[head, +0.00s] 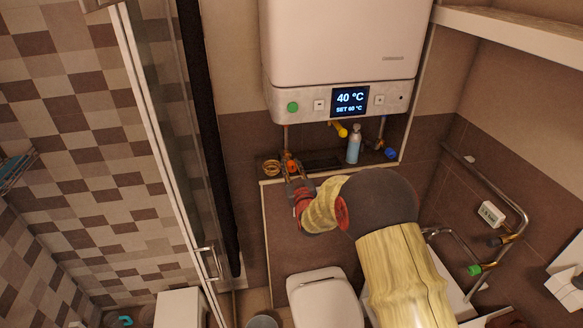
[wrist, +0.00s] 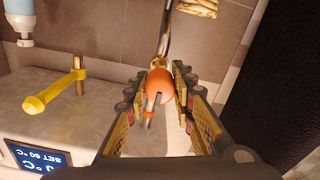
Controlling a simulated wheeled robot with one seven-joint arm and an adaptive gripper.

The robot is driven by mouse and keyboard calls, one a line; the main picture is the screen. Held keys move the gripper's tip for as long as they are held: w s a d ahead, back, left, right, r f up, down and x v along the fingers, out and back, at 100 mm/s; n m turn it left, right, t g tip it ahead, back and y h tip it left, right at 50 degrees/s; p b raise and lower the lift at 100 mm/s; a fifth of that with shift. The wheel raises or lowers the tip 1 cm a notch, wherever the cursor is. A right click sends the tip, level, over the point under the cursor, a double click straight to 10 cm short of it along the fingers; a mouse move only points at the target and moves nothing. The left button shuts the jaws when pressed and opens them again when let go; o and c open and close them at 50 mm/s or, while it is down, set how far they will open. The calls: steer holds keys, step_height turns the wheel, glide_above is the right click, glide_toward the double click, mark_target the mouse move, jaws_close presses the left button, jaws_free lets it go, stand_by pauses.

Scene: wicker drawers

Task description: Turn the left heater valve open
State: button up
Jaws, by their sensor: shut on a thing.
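The water heater (head: 345,45) hangs on the wall with a display reading 40 °C and SET 60 °C. Its left valve, with an orange-red knob (head: 290,166), is on a pipe below the heater's left side. In the wrist view the rounded orange knob (wrist: 160,84) is between my two fingers, with a metal pipe running beyond it. My gripper (head: 293,184) reaches the valve from below in the head view and is shut on the knob. The fingers flank the knob in the wrist view (wrist: 170,70). Its far side is hidden.
A yellow valve handle (head: 338,129) and a blue valve (head: 390,153) are under the heater to the right. A blue bottle (head: 353,144) stands between them on a ledge. A coiled, light-coloured item (head: 271,168) lies left of the left valve. A glass shower door (head: 165,150) is at left.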

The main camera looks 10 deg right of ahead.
jaws_close()
steer(key=shift+f+b, duration=0.1)
steer(key=shift+b, duration=0.4)
steer(key=n+b, duration=0.3)
steer(key=b, duration=0.1)
steer(key=shift+f, duration=0.15)
steer(key=n+b, duration=0.5)
steer(key=b, duration=0.2)
steer(key=shift+b, duration=0.3)
steer(key=n+b, duration=0.4)
steer(key=shift+n+b, duration=2.5)
steer(key=shift+n, duration=0.5)
steer(key=o, duration=1)
jaws_free()
steer(key=shift+r, duration=0.2)
